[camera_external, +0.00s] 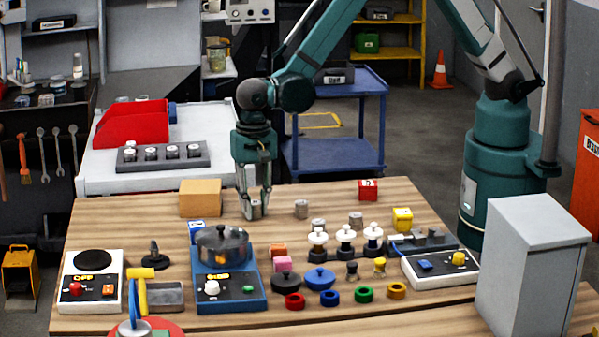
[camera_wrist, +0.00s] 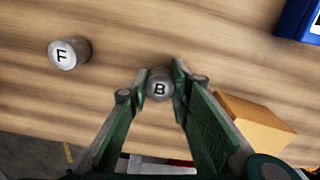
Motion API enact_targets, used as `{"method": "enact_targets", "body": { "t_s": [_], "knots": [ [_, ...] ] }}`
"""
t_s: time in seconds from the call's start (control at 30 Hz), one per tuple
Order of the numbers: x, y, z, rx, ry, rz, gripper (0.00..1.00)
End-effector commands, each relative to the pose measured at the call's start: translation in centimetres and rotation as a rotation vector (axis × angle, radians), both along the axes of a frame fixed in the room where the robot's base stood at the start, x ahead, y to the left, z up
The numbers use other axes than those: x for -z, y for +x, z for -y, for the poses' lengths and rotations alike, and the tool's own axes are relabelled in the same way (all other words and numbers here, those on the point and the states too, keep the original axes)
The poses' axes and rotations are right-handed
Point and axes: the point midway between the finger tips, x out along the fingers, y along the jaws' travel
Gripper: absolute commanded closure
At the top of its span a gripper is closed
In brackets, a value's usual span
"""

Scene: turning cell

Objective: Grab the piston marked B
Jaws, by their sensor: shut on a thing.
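The piston marked B (camera_wrist: 160,88) is a small grey metal cylinder with a black letter on its top. In the wrist view it sits between the fingertips of my gripper (camera_wrist: 160,84), which is shut on it. In the external view my gripper (camera_external: 254,212) points straight down at the back of the wooden table, and the piston is mostly hidden between its fingers. Another piston, marked F (camera_wrist: 68,54), stands apart at the upper left of the wrist view.
A cardboard-coloured box (camera_external: 200,198) stands close to the left of my gripper. A blue hot plate with a metal pot (camera_external: 222,246) is in front. Loose grey pistons (camera_external: 301,209) stand to the right. A grey rack with several pistons (camera_external: 163,156) lies on the white side table.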

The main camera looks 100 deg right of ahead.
Motion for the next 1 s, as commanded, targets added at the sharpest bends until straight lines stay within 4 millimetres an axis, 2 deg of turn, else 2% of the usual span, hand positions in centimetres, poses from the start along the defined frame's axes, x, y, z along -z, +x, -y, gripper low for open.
{"method": "enact_targets", "body": {
  "t_s": [0.17, 0.37, 0.8, 1.0],
  "knots": [
    [-0.5, 0.0, 0.0, 0.000, 0.000, 0.000, 0.92],
    [-2.1, 0.0, 0.0, 0.000, 0.000, 0.000, 0.92],
    [-7.8, 0.0, 0.0, 0.000, 0.000, 0.000, 0.92],
    [-9.5, 0.0, 0.0, 0.000, 0.000, 0.000, 0.92]
  ]
}}
